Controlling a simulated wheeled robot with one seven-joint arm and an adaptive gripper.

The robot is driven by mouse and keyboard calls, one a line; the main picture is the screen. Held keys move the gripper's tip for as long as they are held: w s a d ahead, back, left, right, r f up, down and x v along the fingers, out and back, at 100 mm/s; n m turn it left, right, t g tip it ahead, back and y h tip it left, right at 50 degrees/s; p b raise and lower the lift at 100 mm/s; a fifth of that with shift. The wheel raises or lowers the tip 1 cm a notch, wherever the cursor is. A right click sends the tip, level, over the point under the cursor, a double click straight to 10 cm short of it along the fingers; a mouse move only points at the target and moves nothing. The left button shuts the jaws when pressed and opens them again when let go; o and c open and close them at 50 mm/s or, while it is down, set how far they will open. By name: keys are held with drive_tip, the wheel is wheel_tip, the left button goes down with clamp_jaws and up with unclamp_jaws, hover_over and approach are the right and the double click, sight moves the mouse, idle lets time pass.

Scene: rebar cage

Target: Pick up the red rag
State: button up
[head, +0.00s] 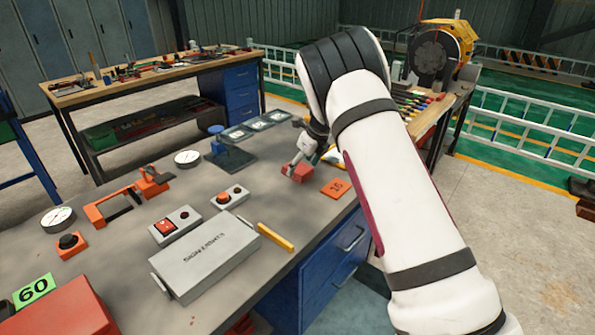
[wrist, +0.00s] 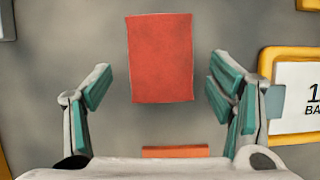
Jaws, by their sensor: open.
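The red rag (wrist: 160,58) lies flat on the grey bench top as a rectangle in the wrist view. In the head view it appears as a small red patch (head: 298,173) near the bench's right edge, partly covered by my fingers. My gripper (wrist: 160,88) is open, with a teal-padded finger on either side of the rag's lower part and a gap to each side. In the head view my gripper (head: 303,160) is low over the rag. Nothing is between the pads that looks held, and I cannot tell the exact height above the bench.
An orange card (head: 336,187) lies right of the rag. A blue stand with a panel row (head: 255,130) is behind it. A yellow marker (head: 275,237), grey box (head: 205,257) and button boxes (head: 230,196) lie nearer. A yellow-edged sign (wrist: 298,95) is right in the wrist view.

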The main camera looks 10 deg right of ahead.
drive_tip(key=shift+x, duration=0.75)
drive_tip(key=shift+c, duration=0.6)
drive_tip(key=c, duration=1.1)
drive_tip(key=shift+r, duration=0.15)
